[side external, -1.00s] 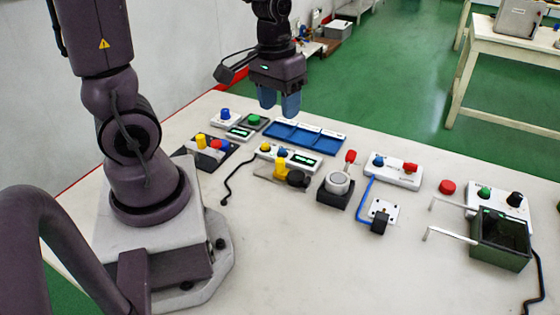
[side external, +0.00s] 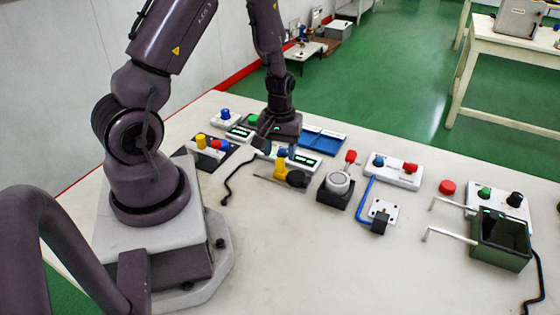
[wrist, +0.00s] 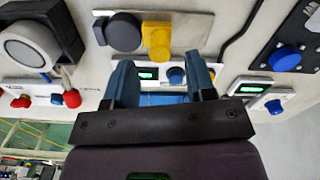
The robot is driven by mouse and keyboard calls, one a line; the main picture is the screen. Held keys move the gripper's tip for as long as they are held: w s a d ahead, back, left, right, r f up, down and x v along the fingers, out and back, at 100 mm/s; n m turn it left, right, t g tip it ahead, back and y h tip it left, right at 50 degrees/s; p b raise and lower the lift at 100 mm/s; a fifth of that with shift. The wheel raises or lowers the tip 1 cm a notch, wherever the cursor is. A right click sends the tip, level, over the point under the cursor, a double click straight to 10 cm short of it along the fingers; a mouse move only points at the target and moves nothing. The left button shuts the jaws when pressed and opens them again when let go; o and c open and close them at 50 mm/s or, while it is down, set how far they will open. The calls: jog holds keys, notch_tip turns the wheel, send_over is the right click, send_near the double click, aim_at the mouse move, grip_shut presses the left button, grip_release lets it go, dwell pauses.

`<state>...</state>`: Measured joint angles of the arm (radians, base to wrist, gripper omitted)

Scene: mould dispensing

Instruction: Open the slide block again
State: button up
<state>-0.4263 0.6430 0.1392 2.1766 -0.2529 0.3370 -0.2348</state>
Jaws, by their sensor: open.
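A yellow block (side external: 280,168) stands on a thin metal plate with a black round knob (side external: 297,178) beside it; it looks like the slide block. The wrist view shows the yellow block (wrist: 157,40) and black knob (wrist: 123,32) on the plate (wrist: 188,32), beyond the fingertips. My gripper (side external: 273,149) is low behind the block, over the white panel with a lit display. Its blue fingers (wrist: 163,80) are apart with nothing held. Contact with the panel cannot be told.
A blue tray (side external: 322,139) lies behind the gripper. A round white cup on a black base (side external: 335,185) stands right of the block. A black cable (side external: 236,178) runs to the left. A green box (side external: 500,245) stands far right. The front table is clear.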

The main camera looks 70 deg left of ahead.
aim_at(280, 160)
jog(key=shift+f, duration=1.95)
grip_shut()
